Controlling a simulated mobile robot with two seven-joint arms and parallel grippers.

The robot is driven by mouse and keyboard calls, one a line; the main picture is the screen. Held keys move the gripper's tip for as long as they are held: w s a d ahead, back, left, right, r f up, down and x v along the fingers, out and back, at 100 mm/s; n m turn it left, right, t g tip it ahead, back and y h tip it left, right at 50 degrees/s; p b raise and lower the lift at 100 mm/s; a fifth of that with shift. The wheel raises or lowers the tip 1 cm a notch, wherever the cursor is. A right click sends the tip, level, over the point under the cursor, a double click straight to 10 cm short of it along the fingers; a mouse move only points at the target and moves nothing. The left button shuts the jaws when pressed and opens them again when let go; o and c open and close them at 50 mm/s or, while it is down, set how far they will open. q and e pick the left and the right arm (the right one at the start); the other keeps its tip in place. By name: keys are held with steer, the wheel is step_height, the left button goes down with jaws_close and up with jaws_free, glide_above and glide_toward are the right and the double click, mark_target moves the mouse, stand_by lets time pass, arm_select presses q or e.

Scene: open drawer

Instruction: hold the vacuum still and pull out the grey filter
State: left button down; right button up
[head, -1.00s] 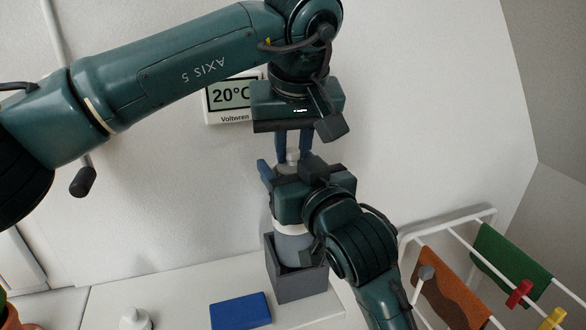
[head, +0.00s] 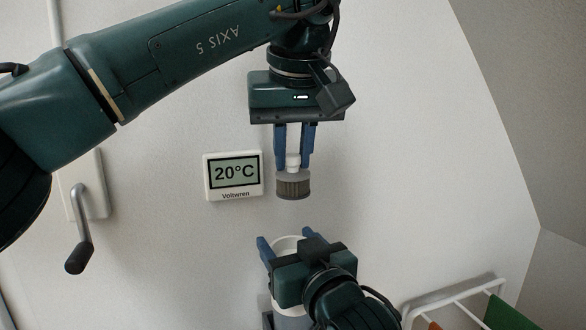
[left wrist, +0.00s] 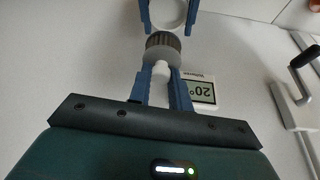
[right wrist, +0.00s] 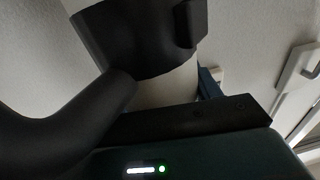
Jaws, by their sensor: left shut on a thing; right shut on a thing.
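The grey filter (head: 293,187), a short ribbed grey cylinder with a white stem, hangs from my left gripper (head: 293,163). The left jaws are shut on the stem. The filter is clear of the vacuum (head: 285,244), with a gap between it and the white open rim below. In the left wrist view the filter (left wrist: 163,42) is between the blue fingers and the vacuum's rim (left wrist: 168,14). My right gripper (head: 285,241) is shut around the vacuum's upper body, which stands about upright. The right wrist view shows the vacuum's pale body and dark parts (right wrist: 140,35) up close.
A wall thermostat (head: 234,177) reading 20°C is left of the filter. A window handle (head: 80,235) is farther left. A drying rack (head: 455,300) is at the lower right. The wall right of the filter is bare.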

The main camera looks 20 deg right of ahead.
steer(key=o, duration=1.8)
